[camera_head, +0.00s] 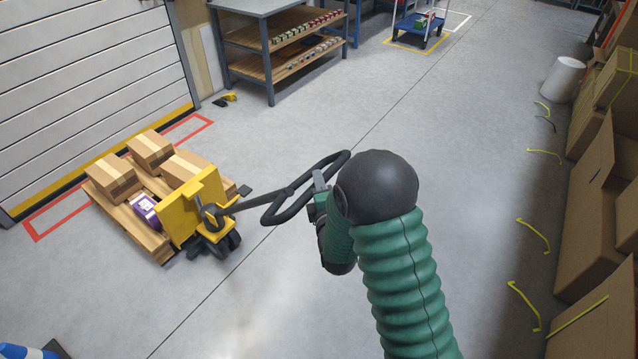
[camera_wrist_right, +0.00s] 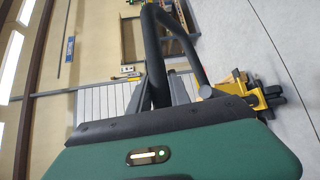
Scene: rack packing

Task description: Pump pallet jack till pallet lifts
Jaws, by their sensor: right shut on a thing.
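The yellow pallet jack (camera_head: 200,208) stands at the left in the head view, in front of a wooden pallet (camera_head: 146,231) with cardboard boxes (camera_head: 150,151) and a purple box (camera_head: 145,211) on it. Its dark handle (camera_head: 288,189) slants out to the right and ends in a black loop. My right gripper (camera_head: 322,190) is shut on the near right side of that loop. In the right wrist view the gripper (camera_wrist_right: 167,95) has the black handle between its fingers, with the yellow jack (camera_wrist_right: 250,95) beyond. Whether the pallet is off the floor is hard to tell. My left gripper is out of view.
A red floor outline (camera_head: 55,222) and a white shutter door (camera_head: 80,90) lie behind the pallet. A shelf table (camera_head: 262,10) stands at the back, a blue cart (camera_head: 420,28) farther off. Cardboard boxes (camera_head: 585,205) line the right. The middle floor is clear.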

